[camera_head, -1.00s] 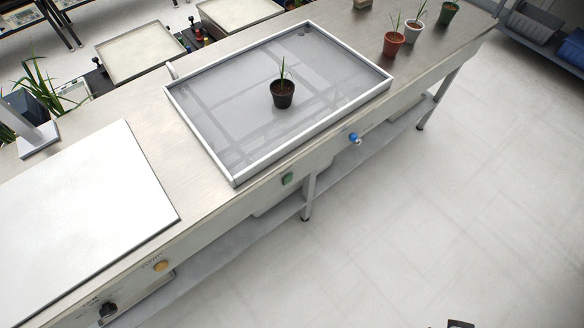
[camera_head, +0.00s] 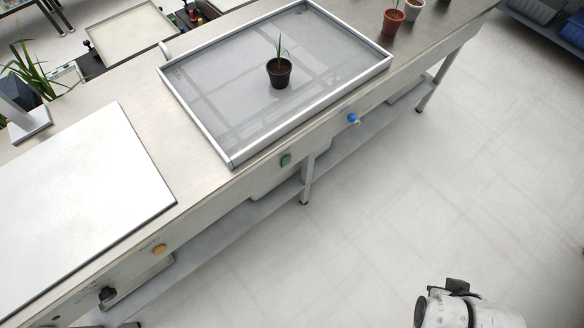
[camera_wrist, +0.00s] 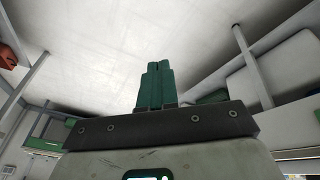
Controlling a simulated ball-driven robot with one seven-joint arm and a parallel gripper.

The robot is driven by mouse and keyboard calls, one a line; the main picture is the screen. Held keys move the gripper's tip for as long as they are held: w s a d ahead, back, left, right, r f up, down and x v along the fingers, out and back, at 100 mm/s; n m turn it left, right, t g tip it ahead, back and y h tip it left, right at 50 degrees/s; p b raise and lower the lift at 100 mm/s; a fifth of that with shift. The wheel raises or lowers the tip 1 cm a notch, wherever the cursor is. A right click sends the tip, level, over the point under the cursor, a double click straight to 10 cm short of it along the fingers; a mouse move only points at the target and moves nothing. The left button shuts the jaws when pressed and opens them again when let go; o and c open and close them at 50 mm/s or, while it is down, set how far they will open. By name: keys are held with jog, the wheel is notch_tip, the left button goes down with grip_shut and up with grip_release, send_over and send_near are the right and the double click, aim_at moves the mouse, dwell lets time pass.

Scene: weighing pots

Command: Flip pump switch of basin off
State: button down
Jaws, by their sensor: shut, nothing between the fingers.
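The basin (camera_head: 232,160) is a shallow grey tray with a pale raised rim, set in the steel bench. A small green switch (camera_head: 285,160) sits on the bench's front panel, below the basin's near corner. Whether it is on or off is too small to tell. A blue-handled tap (camera_head: 353,118) is further right on the same panel. In the head view part of my arm is at the bottom right, over the floor, well apart from the switch.
A dark pot with a seedling (camera_head: 279,72) stands in the basin. A white board (camera_head: 85,205) lies on the bench at left. A yellow button (camera_head: 159,250) and a black knob (camera_head: 106,293) are on the lower-left panel. The floor (camera_head: 400,220) before the bench is clear.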

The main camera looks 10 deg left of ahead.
jog(key=w+a+f+n+t+b, duration=0.1)
jog(key=w+n+t+b, duration=0.2)
jog(key=w, duration=0.4)
jog(key=w+a+n+t+b, duration=0.1)
jog(key=w+a+n+t, duration=0.15)
jog(key=w+t, duration=0.3)
jog(key=w+f+n+t+b, duration=0.1)
jog(key=w+n+t+b, duration=0.2)
jog(key=w, duration=0.4)
jog(key=s+a+f+n+g+y+b, duration=0.1)
jog(key=a+f+n+y+b, duration=0.1)
jog(key=a+n+y, duration=0.6)
jog(key=s+a+f+n+g+y+b, duration=0.2)
jog(key=a+n+y, duration=0.6)
jog(key=a+n, duration=0.4)
jog(key=a+f, duration=0.1)
jog(key=a, duration=0.2)
jog(key=shift+s+a+y, duration=0.2)
jog(key=shift+a+y, duration=0.1)
jog(key=shift+y, duration=0.1)
